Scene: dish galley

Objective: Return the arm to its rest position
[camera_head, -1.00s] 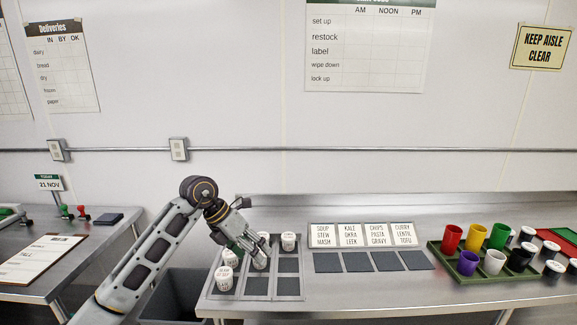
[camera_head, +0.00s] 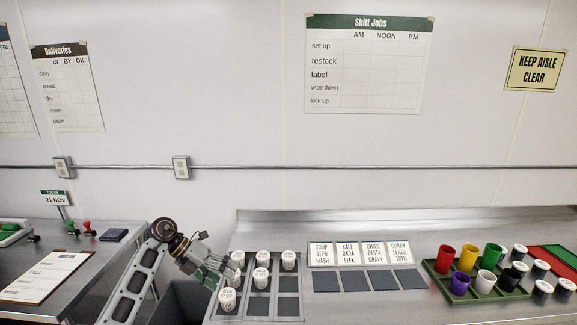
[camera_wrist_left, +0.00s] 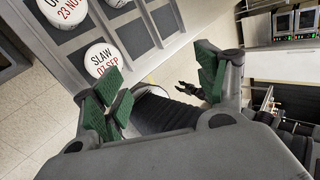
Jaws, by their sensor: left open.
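My left gripper (camera_head: 212,277) is at the left edge of the grey sectioned tray (camera_head: 274,299), its arm bent up from the lower left. In the left wrist view, the green-padded fingers of the left gripper (camera_wrist_left: 158,85) are spread with nothing between them. White lidded tubs stand in the tray, among them a back tub (camera_head: 263,257), a middle tub (camera_head: 261,279) and a front-left tub (camera_head: 227,299).
Label cards (camera_head: 360,254) and dark pads (camera_head: 368,283) are right of the tray. A green tray (camera_head: 436,271) of coloured cups stands further right, near more lidded tubs. A clipboard (camera_head: 42,281) lies on the left table. A dark bin (camera_head: 180,302) stands between the tables.

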